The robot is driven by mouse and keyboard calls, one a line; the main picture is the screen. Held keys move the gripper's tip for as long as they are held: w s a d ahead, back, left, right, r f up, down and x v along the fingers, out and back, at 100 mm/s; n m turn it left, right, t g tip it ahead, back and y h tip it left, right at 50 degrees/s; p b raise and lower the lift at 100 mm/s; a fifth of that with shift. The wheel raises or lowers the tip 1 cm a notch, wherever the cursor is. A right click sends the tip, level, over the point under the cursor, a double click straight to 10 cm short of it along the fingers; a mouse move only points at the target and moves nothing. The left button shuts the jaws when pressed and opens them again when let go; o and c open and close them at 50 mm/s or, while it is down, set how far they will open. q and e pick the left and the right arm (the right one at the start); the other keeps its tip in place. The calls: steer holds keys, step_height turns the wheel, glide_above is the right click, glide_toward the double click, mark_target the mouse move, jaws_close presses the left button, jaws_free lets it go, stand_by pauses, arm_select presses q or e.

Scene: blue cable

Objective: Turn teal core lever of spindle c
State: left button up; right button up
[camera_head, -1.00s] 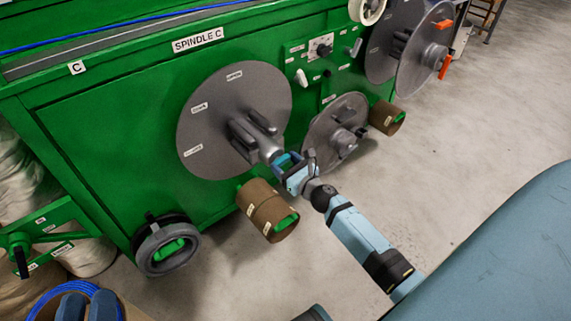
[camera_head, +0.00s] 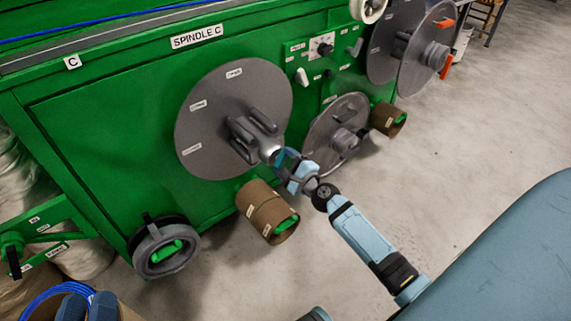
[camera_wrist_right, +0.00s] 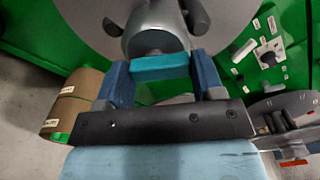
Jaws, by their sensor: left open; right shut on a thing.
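The grey disc of spindle C (camera_head: 215,105) is on the green cabinet, with a grey hub at its middle. The teal core lever (camera_wrist_right: 160,67) sits at the hub's end in the right wrist view. My right gripper (camera_wrist_right: 163,72) is shut on the lever, with one blue finger on each side of it. In the head view my right gripper (camera_head: 283,160) is at the hub's front, and the lever is partly hidden. Two blue finger tips at the bottom left edge look like my left gripper (camera_head: 88,308), open, mostly cut off and far from the spindle.
Brown rolls (camera_head: 267,211) stick out below the disc. A smaller grey disc (camera_head: 337,135) is to the right, near a panel with switches (camera_head: 321,46). A dark wheel (camera_head: 163,247) and a blue cable coil (camera_head: 45,298) are at the lower left.

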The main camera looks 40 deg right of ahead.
steer(key=n, duration=0.3)
steer(key=shift+n, duration=0.4)
steer(key=shift+a+n+p, duration=0.1)
steer(key=shift+n+p, duration=0.2)
steer(key=shift+n, duration=0.9)
arm_select(q)
steer(key=shift+r, duration=0.25)
arm_select(e)
steer(key=shift+n, duration=0.4)
arm_select(q)
steer(key=shift+r+t, duration=0.25)
steer(key=shift+t, duration=0.05)
arm_select(e)
steer(key=o, duration=0.9)
steer(key=shift+s, duration=0.1)
arm_select(q)
steer(key=shift+s+a+r+p, duration=0.1)
steer(key=shift+a+r+p, duration=0.15)
steer(key=shift+r+p, duration=0.7)
arm_select(e)
steer(key=s, duration=0.9)
steer(key=s+d, duration=0.1)
steer(key=s, duration=0.3)
steer(key=shift+s, duration=0.35)
